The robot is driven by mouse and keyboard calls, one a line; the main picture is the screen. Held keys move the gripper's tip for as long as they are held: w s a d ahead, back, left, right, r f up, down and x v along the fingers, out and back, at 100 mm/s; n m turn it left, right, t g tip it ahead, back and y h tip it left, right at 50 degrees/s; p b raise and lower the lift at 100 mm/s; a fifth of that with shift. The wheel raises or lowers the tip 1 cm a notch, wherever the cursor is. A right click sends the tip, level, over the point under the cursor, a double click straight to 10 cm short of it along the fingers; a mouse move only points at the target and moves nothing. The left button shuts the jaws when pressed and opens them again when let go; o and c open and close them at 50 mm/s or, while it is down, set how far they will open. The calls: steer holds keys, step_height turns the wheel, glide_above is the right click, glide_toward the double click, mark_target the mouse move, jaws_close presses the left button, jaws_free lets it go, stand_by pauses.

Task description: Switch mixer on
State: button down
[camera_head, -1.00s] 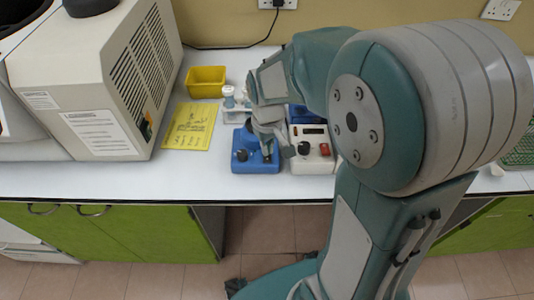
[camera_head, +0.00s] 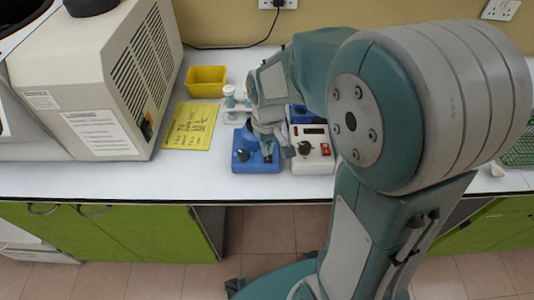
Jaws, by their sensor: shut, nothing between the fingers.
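A blue device with a black knob on its front (camera_head: 242,157) stands on the white bench top. A white device with a black knob and a red switch (camera_head: 322,163) stands right beside it. I cannot tell for sure which of the two is the mixer. My gripper (camera_head: 268,156) is shut and empty, pointing down at the right part of the blue device's front. Whether its tips touch the device cannot be told. My gripper and arm hide the back of both devices.
A large beige machine (camera_head: 100,85) stands at the left. A yellow tray (camera_head: 206,80), a yellow note sheet (camera_head: 190,126) and a small rack with vials (camera_head: 232,106) lie between it and the devices. The bench's front edge (camera_head: 150,190) is clear.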

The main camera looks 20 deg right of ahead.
mark_target(267, 159)
steer(key=shift+f, duration=1.3)
stand_by(0.7)
steer(key=shift+r, duration=3.5)
steer(key=shift+s+r, duration=0.2)
steer(key=shift+r, duration=0.15)
steer(key=s+r+m+t, duration=0.2)
steer(key=s+r+t, duration=0.3)
steer(key=s, duration=0.8)
step_height(267, 159, up, 4)
steer(key=shift+s+f+t, duration=0.1)
steer(key=shift+s+t, duration=0.2)
steer(key=shift+s, duration=0.1)
